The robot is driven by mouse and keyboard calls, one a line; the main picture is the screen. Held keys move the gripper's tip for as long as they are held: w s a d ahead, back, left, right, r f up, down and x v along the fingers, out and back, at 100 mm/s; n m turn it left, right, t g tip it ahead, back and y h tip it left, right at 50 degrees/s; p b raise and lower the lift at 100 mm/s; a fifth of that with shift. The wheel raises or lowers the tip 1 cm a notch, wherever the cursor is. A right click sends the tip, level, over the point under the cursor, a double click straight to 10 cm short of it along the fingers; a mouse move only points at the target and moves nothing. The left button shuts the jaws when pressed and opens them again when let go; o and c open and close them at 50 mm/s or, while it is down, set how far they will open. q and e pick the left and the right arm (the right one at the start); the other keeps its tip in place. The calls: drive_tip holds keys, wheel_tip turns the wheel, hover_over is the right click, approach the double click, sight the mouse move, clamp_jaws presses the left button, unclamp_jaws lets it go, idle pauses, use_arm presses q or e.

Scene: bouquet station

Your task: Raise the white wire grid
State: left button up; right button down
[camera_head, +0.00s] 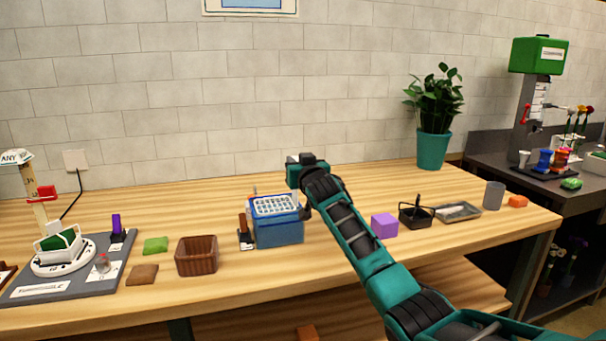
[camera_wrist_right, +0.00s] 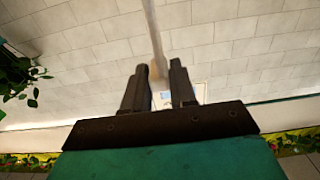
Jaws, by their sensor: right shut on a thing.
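The white wire grid (camera_head: 275,205) sits at the top of a blue box (camera_head: 278,235) in the middle of the table. My right gripper (camera_head: 300,160) is above the box, slightly to the right of the grid. In the right wrist view my right gripper (camera_wrist_right: 160,85) is shut on a thin pale rod (camera_wrist_right: 153,30). I cannot tell whether this rod belongs to the grid. Its far end is out of the picture. My left gripper is not in view.
A dark-and-brown upright item (camera_head: 244,232) stands left of the box, with a brown basket (camera_head: 197,256) farther left. Right of my arm are a purple block (camera_head: 384,225), a black basket (camera_head: 416,217) and a metal tray (camera_head: 457,211). A potted plant (camera_head: 434,120) stands behind.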

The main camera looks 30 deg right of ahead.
drive_tip(key=shift+r, duration=0.5)
drive_tip(key=c, duration=1.3)
unclamp_jaws()
drive_tip(key=o, duration=0.3)
drive_tip(key=shift+f, duration=0.2)
drive_tip(key=v, duration=1.3)
drive_tip(key=shift+w, duration=0.1)
